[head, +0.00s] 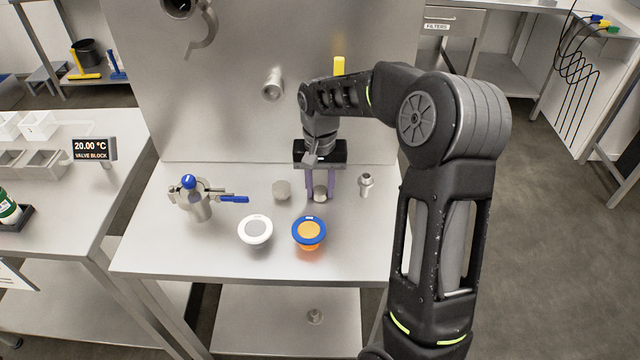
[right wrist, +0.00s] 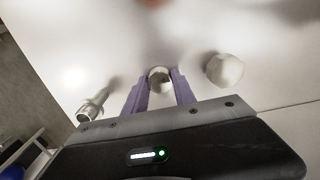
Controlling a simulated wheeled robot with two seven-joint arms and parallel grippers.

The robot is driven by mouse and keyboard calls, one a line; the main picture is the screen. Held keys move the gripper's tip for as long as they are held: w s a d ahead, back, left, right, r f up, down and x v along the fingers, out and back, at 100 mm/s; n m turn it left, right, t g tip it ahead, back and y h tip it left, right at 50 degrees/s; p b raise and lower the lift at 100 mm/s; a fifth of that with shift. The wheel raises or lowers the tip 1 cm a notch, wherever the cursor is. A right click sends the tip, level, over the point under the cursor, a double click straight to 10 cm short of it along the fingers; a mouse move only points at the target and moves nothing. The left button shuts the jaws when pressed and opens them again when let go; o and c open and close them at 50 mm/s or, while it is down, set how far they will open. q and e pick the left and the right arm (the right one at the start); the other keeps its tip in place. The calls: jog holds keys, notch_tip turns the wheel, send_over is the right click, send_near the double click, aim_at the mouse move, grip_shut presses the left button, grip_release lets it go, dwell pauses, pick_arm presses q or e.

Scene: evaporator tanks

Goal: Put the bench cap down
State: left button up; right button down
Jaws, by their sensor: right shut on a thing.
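A small grey metal cap (head: 320,194) sits between the purple fingers of my right gripper (head: 318,186), which is shut on it low over the steel bench (head: 190,250). The held cap (right wrist: 160,78) also shows between the fingertips in the right wrist view. I cannot tell whether it touches the bench. A second grey cap (head: 282,190) stands just left of the gripper, and it shows to the right in the right wrist view (right wrist: 223,69). Which one is the bench cap is not marked. My left gripper is not in view.
A metal fitting (head: 366,185) stands right of the gripper. A white-rimmed disc (head: 255,230) and a blue-and-orange one (head: 309,231) are in front. A blue-handled valve (head: 197,201) is at the left. A steel panel (head: 230,110) rises behind. The bench's front right is clear.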

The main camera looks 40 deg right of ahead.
aim_at(320, 190)
jog(key=shift+f, duration=0.15)
jog(key=c, duration=1)
grip_release()
jog(key=shift+c, duration=0.2)
notch_tip(320, 190, up, 12)
jog(key=shift+b, duration=0.35)
